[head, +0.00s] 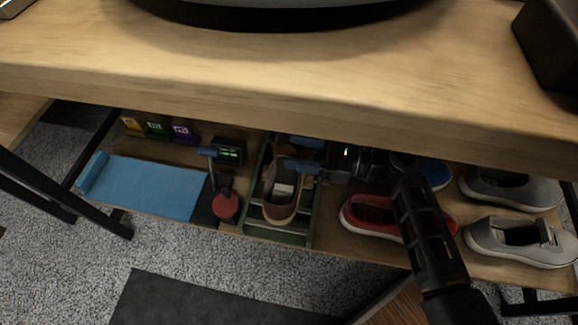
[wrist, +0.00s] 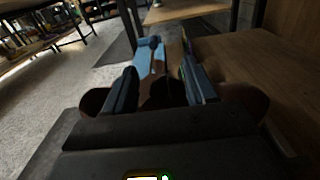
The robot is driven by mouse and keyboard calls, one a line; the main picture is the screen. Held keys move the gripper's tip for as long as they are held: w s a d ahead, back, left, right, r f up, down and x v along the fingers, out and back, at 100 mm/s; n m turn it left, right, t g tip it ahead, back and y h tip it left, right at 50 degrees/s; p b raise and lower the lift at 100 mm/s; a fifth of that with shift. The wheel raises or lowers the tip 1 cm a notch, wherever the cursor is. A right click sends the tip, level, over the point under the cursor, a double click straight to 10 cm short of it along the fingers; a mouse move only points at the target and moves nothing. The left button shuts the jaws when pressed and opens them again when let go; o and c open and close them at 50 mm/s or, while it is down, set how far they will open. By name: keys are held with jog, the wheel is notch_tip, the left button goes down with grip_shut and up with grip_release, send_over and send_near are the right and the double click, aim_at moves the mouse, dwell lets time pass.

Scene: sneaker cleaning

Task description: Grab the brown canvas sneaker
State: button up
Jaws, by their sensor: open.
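The brown canvas sneaker (head: 283,205) lies in a green tray (head: 272,234) on the lower shelf, with its pale inside showing. My gripper (head: 290,152) reaches in from the right at the sneaker's far end, its blue fingers apart and pointing left. One finger overlaps the sneaker in the head view and hides part of it. In the wrist view my gripper (wrist: 162,75) is open, with a dark brown surface (wrist: 165,92) between the fingers, probably the sneaker. I cannot tell whether either finger touches it.
The tabletop (head: 300,85) overhangs the shelf closely. A red sneaker (head: 368,216), a blue shoe (head: 435,173) and grey shoes (head: 515,240) stand to the right. A blue mat (head: 150,187) and a red round-ended tool (head: 226,206) lie to the left. Small boxes (head: 157,128) stand behind.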

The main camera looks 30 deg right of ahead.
jog(key=shift+w+a, duration=0.45)
jog(key=shift+c, duration=0.4)
grip_shut()
